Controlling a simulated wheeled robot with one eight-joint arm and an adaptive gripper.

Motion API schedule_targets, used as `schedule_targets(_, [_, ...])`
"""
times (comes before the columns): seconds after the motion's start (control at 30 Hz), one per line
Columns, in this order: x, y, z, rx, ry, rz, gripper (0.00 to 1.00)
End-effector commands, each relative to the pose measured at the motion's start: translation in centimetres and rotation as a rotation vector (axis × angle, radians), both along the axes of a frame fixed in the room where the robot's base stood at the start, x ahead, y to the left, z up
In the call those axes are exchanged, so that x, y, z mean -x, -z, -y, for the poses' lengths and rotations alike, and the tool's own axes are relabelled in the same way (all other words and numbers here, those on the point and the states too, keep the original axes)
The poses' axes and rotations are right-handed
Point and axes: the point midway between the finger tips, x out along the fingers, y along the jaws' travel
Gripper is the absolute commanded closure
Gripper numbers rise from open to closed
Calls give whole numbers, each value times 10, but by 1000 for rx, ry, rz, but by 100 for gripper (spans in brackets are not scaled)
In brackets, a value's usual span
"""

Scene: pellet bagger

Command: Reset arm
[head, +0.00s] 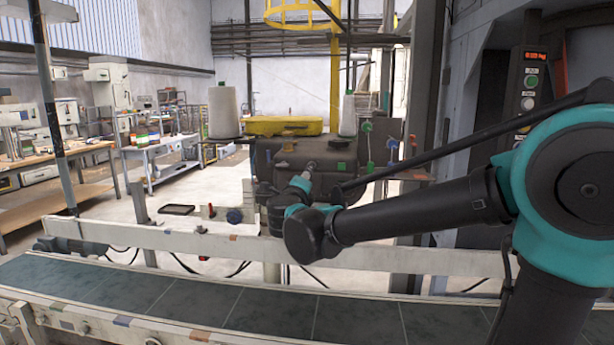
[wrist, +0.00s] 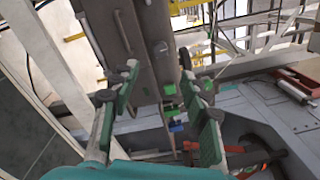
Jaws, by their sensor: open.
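My arm reaches left across the head view, above the conveyor (head: 265,308), and its wrist end is in front of the dark machine (head: 345,155). My gripper (wrist: 160,72) shows in the wrist view with its green-padded fingers spread apart. Nothing is between the fingers. A grey machine body stands beyond the fingertips in that view; I cannot tell whether they touch it. In the head view the fingers are hard to make out against the dark machine.
A pale rail (head: 180,238) runs along the far side of the conveyor. White thread cones (head: 223,112) flank the machine, with a yellow case (head: 284,126) behind. A control panel (head: 531,85) is at right. Workbenches (head: 35,165) stand at left. The conveyor's visible belt is bare.

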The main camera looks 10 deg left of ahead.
Motion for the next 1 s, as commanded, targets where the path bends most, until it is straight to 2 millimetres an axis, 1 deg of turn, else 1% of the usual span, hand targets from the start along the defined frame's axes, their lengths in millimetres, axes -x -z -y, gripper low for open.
schedule_targets(0.03, [4,0,0,0,-1,0,54])
schedule_targets(0.17, [9,0,0,0,-1,0,54])
schedule_targets(0.53, [7,-2,3,23,-15,14,54])
schedule_targets(0.67, [3,-8,11,145,-96,79,54])
schedule_targets(0.77, [3,-6,19,323,-198,139,54])
schedule_targets(0.87, [11,11,26,538,-310,173,54])
schedule_targets(0.97, [24,44,37,764,-421,167,54])
schedule_targets(1.0, [31,61,43,854,-465,153,54])
